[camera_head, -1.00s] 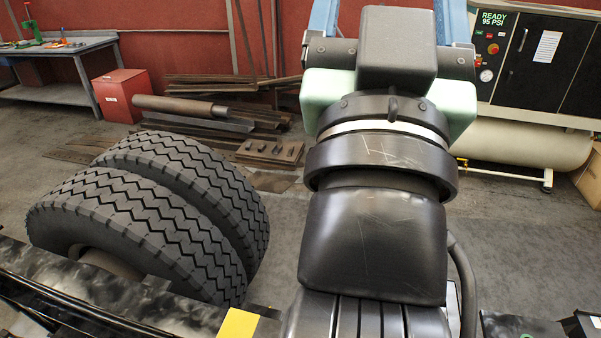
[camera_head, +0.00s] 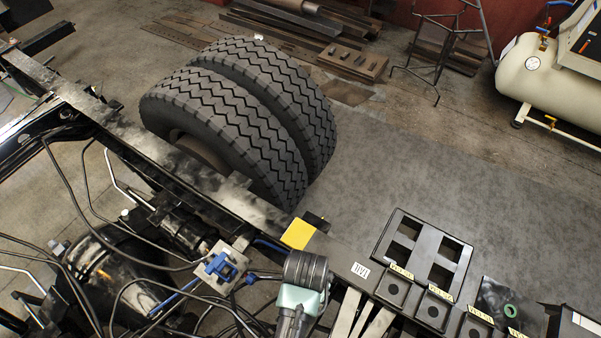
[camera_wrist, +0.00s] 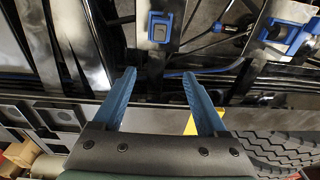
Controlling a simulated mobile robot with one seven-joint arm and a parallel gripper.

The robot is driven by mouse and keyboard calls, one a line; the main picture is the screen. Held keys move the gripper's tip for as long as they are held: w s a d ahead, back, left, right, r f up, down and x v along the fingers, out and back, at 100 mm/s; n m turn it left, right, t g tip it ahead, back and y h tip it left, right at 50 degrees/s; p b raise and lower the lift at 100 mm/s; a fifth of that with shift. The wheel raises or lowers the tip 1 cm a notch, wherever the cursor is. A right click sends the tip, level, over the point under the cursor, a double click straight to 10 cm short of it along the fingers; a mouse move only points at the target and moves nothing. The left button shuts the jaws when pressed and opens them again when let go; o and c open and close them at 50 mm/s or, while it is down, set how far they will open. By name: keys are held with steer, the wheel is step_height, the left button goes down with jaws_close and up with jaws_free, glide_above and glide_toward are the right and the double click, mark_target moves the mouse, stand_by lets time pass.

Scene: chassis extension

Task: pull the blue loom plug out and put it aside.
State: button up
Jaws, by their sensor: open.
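A blue plug (camera_head: 220,267) sits on a light metal bracket beside the frame rail in the head view. A blue latched connector (camera_wrist: 284,36), apparently the same one, shows at the upper right in the wrist view. A second blue-edged fitting (camera_wrist: 160,27) with a pale square face is at the top middle of the wrist view; I cannot tell its part. My gripper (camera_wrist: 158,73) is open, with its two blue fingers apart and nothing between them. The tips point towards the second fitting, with the latched connector off to the right. The fingers cannot be made out in the head view.
Loose cables and hoses (camera_head: 190,291) run around the bracket. A yellow patch (camera_head: 298,234) marks the rail. A black rack (camera_head: 422,252) and several labelled square pockets lie to the right.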

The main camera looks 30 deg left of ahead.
steer(key=s, duration=0.1)
steer(key=s+f+g, duration=0.1)
steer(key=s, duration=0.1)
steer(key=shift+s, duration=0.2)
steer(key=shift+f, duration=0.1)
step_height(320, 180, down, 9)
steer(key=b, duration=0.7)
steer(key=shift+b, duration=0.3)
steer(key=shift+p, duration=0.55)
stand_by(0.5)
jaws_close()
stand_by(0.5)
steer(key=shift+o, duration=2)
jaws_free()
